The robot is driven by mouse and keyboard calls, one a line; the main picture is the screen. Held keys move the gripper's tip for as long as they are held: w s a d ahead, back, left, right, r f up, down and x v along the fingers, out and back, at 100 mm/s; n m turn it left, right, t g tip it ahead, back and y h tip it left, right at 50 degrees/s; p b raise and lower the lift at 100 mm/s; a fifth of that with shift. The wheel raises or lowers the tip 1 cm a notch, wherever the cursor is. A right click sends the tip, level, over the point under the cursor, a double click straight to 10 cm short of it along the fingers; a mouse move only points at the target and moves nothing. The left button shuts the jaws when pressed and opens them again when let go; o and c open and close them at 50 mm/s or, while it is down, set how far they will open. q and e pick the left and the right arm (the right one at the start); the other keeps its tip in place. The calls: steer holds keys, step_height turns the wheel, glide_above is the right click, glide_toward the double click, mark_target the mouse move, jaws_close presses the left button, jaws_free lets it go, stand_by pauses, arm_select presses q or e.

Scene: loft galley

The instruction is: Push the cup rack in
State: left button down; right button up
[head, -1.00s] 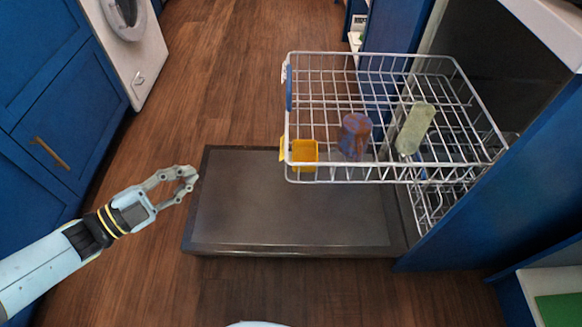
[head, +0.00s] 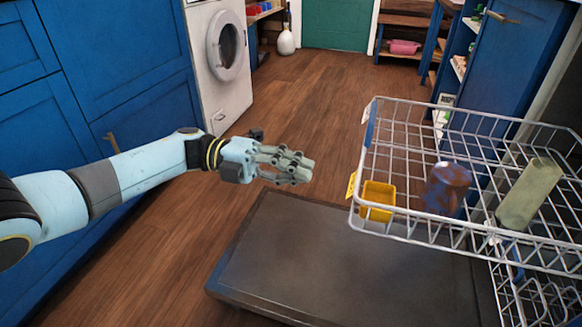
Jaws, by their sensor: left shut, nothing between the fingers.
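The cup rack (head: 405,232) is a white wire basket, pulled out over the open dishwasher door (head: 335,265) at the right of the head view. It holds a yellow square cup (head: 378,201), a blue and brown cup (head: 446,189) and a pale green glass (head: 529,194). A blue strip and a yellow tag are on its left side. My left gripper (head: 308,170) is shut and empty, a short way left of the rack and apart from it, fingers pointing right. My right gripper is not in view.
Below the cup rack, part of a lower rack (head: 540,300) shows. Blue cabinets (head: 110,70) line the left, with a white washing machine (head: 222,60) beyond. The wooden floor (head: 310,75) between is clear toward a green door (head: 337,24).

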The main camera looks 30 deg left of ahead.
arm_select(q)
steer(key=x, duration=0.7)
steer(key=shift+b, duration=0.3)
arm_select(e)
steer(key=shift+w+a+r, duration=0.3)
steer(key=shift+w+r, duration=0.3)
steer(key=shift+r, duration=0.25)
arm_select(q)
steer(key=shift+d+f, duration=0.1)
steer(key=shift+d, duration=0.1)
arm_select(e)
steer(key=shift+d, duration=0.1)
